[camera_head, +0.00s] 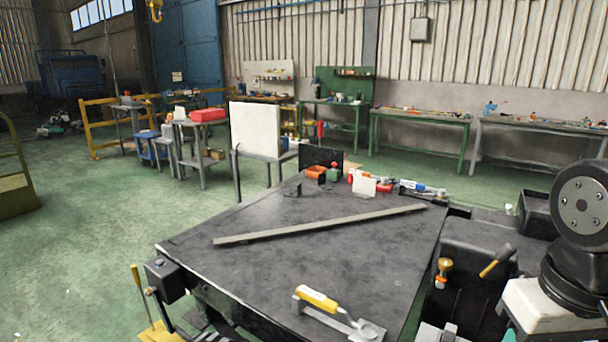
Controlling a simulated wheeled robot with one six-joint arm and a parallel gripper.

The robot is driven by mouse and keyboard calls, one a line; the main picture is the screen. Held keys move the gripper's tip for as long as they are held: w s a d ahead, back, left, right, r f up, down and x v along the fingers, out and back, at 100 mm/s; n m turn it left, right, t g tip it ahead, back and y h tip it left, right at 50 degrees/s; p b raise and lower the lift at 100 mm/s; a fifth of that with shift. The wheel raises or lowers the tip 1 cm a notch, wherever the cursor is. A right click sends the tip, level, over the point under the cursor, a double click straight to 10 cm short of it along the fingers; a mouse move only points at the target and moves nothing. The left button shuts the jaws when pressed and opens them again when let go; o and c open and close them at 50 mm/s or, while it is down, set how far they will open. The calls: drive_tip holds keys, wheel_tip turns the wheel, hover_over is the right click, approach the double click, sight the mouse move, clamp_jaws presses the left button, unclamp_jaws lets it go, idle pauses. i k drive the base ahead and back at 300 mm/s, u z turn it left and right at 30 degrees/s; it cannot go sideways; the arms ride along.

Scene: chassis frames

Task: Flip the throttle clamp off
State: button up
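A clamp-like tool with a yellow handle (317,299) and a grey metal body (335,318) lies at the front edge of the dark table. The handle lies low, slanting down to the right. It looks like the throttle clamp, but no label confirms this. A flat grey plate (368,331) is at its right end. I cannot tell whether the clamp is engaged. Part of my arm shows as a dark round joint on a white base at the right. My gripper is not in view.
Green floor (90,220) is open on the left.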

sight(508, 250)
drive_tip(key=z, duration=0.65)
drive_tip(key=k, duration=0.5)
drive_tip(key=z, duration=1)
drive_tip(key=i, duration=0.7)
drive_tip(key=u, duration=1.1)
